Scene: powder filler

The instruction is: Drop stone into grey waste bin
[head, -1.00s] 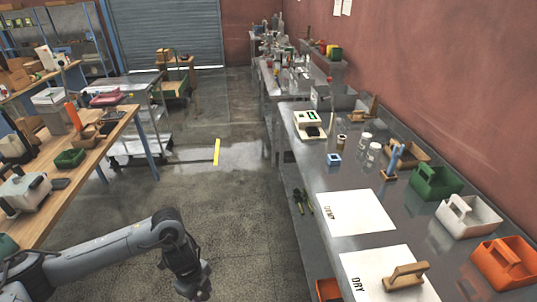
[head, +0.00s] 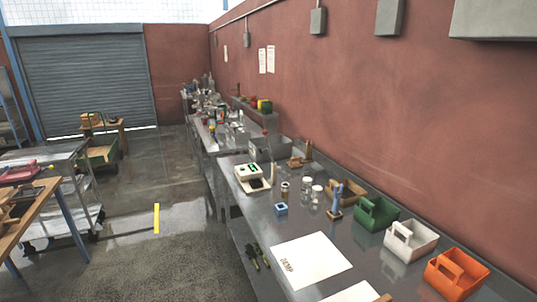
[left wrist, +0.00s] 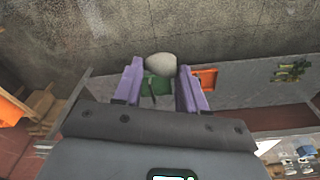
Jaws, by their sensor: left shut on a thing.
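In the left wrist view, my left gripper (left wrist: 160,84) has purple fingers closed around a rounded pale grey stone (left wrist: 161,65). The stone sits at the fingertips, with grey concrete floor behind it. Neither gripper shows in the head view, and my right gripper is in no view. I cannot make out a grey waste bin in either view.
A green bin (head: 377,214), a white bin (head: 409,240) and an orange bin (head: 455,275) line the bench's wall side. A white sheet (head: 306,258) lies on the bench. In the left wrist view, a green container (left wrist: 155,88) and an orange container (left wrist: 205,78) show near the fingers.

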